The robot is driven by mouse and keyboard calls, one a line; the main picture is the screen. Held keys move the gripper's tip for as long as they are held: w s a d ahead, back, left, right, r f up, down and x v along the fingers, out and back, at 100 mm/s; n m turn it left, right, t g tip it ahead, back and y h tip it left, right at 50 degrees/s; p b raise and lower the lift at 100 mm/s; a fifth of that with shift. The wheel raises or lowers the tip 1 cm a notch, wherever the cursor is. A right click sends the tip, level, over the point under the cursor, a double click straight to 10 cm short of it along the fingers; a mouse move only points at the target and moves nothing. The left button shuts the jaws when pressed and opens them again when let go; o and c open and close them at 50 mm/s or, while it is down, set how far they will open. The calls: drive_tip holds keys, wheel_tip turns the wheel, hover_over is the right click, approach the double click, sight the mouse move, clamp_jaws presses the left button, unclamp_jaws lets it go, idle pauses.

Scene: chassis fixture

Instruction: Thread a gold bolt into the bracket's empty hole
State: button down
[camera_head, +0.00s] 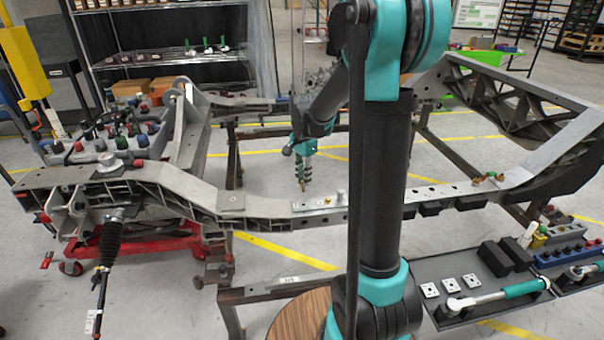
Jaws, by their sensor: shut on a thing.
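My gripper (303,181) points down beyond the near chassis rail, left of my upright arm link. It is shut on a small gold-brown piece, apparently a gold bolt (302,187), mostly hidden by the fingers. A pale metal bracket plate (455,190) lies on the rail right of my arm, with small dark spots that look like holes. Two gold bolts (476,181) stand near its right end. Another pale plate (315,204) with a silver stud (341,197) lies left of the arm. The held piece appears apart from the rail. I cannot tell which hole is empty.
The grey chassis frame (170,185) spans the view on dark stands. A dark tray (470,268) at lower right holds small plates and a torque wrench (500,292). A round wooden top (300,318) is below. My arm link hides part of the rail. Open floor lies inside the frame.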

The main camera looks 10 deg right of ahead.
drive_tip(key=shift+f, duration=2.3)
drive_tip(key=shift+f, duration=0.15)
drive_tip(key=shift+f, duration=0.55)
drive_tip(key=shift+f, duration=0.7)
drive_tip(key=shift+f, duration=0.15)
drive_tip(key=shift+s, duration=0.1)
drive_tip(key=n, duration=1)
